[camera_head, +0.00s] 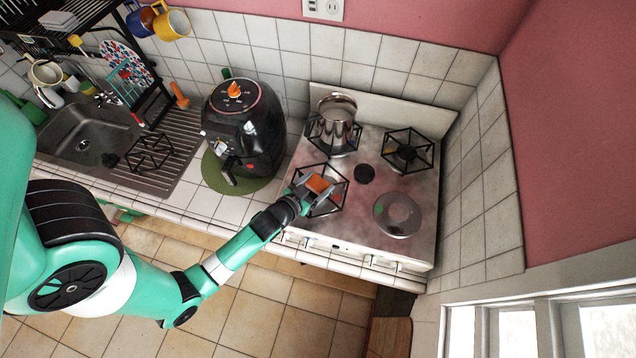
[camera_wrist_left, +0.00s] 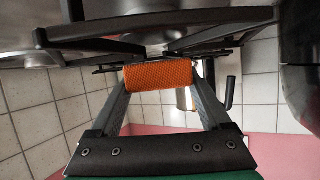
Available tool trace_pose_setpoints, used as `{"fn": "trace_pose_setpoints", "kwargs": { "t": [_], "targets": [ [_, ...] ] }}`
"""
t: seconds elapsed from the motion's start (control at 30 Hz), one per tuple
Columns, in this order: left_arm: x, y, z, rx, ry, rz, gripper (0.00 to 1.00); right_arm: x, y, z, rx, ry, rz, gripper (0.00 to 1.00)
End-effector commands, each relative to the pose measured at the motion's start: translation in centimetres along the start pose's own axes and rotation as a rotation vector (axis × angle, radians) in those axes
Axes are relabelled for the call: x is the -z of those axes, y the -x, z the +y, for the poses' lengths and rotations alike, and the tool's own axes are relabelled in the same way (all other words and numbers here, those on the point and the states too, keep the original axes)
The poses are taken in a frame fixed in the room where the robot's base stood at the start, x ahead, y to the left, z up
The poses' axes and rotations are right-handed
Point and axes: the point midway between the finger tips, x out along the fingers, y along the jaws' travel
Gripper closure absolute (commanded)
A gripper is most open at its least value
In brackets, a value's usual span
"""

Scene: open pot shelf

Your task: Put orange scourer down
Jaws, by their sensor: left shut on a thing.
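The orange scourer (camera_head: 319,184) is a small block between the fingers of my left gripper (camera_head: 316,188). In the left wrist view the scourer (camera_wrist_left: 158,75) has a rough orange face, and the two fingers of my left gripper (camera_wrist_left: 160,85) grip it from both sides. The gripper is over the front left burner of the stove (camera_head: 365,230), close to its black wire grate (camera_head: 335,203). I cannot tell whether the scourer touches the grate. My right gripper does not show.
A steel pot (camera_head: 338,125) stands on the back left burner. A round lid (camera_head: 398,214) lies at the front right of the stove. A black air fryer (camera_head: 243,125) stands on a green mat (camera_head: 212,180) left of the stove. The sink (camera_head: 85,135) is farther left.

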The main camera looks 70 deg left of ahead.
Motion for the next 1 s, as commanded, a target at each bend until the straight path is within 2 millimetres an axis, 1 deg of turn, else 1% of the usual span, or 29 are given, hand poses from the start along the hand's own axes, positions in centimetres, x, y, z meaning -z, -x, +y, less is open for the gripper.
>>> {"fn": "trace_pose_setpoints", "kwargs": {
  "t": [0.13, 0.37, 0.4, 0.47, 0.5, 0.7, 0.77, 0.83, 0.87, 0.93, 1.0],
  "targets": [
    [0.0, 0.0, 0.0, 0.0, 0.0, 0.001, 1.0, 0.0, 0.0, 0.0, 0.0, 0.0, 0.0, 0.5],
    [-0.7, -0.3, 0.0, 0.0, 0.0, 0.0, 1.0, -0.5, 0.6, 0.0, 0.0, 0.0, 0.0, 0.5],
    [-0.6, -0.2, 0.0, 0.0, 0.0, 0.0, 0.14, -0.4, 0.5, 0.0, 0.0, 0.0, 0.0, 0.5],
    [-0.5, -0.2, 0.0, 0.0, 0.0, 0.0, 0.03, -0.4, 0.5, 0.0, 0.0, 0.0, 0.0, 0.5],
    [-0.5, -0.2, 0.0, 0.0, 0.0, 0.0, 0.0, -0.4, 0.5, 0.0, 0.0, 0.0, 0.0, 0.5],
    [-0.5, -0.2, 0.0, 0.0, 0.0, 0.0, 0.0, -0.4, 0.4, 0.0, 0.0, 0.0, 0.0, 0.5],
    [-0.2, -0.1, 0.0, 0.0, 0.0, 0.0, 0.0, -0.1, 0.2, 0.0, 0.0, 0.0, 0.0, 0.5],
    [0.6, 0.2, 0.0, 0.0, 0.0, 0.0, 0.0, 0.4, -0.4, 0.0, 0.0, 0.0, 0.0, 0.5],
    [0.2, 0.6, 0.0, 0.0, 0.0, -0.001, 0.0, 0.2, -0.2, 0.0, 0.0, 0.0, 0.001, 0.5],
    [0.0, 1.9, 0.0, 0.0, 0.0, -0.002, 0.0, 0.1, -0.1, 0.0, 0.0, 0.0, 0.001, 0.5],
    [-0.1, 3.6, 0.0, -0.001, 0.0, -0.002, 0.0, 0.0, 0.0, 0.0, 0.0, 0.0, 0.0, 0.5]
  ]
}}
